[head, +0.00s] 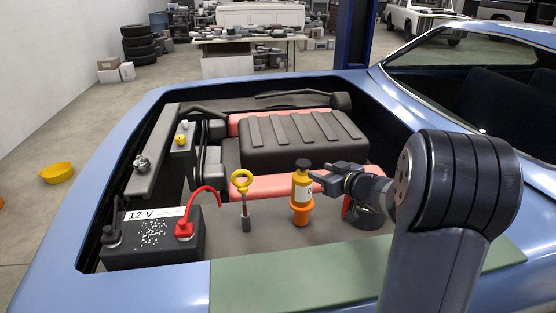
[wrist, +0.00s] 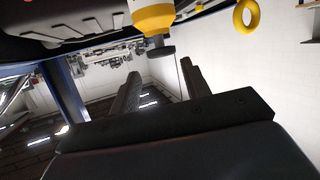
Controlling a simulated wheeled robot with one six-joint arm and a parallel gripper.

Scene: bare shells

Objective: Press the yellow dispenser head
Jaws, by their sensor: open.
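In the wrist view the yellow body (wrist: 153,16) shows upside down at the top edge. Its dark cap (wrist: 160,50) lies near the line between my open fingertips (wrist: 158,76). No object shows held between the fingers. Whether a finger touches the dispenser cannot be told.
A yellow ring-handled dipstick (head: 241,186) stands left of the dispenser. A 12 V battery (head: 152,241) with a red cable sits farther left. A dark ribbed engine cover (head: 298,140) is behind. A green mat (head: 300,272) covers the front edge of the blue car body (head: 120,150).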

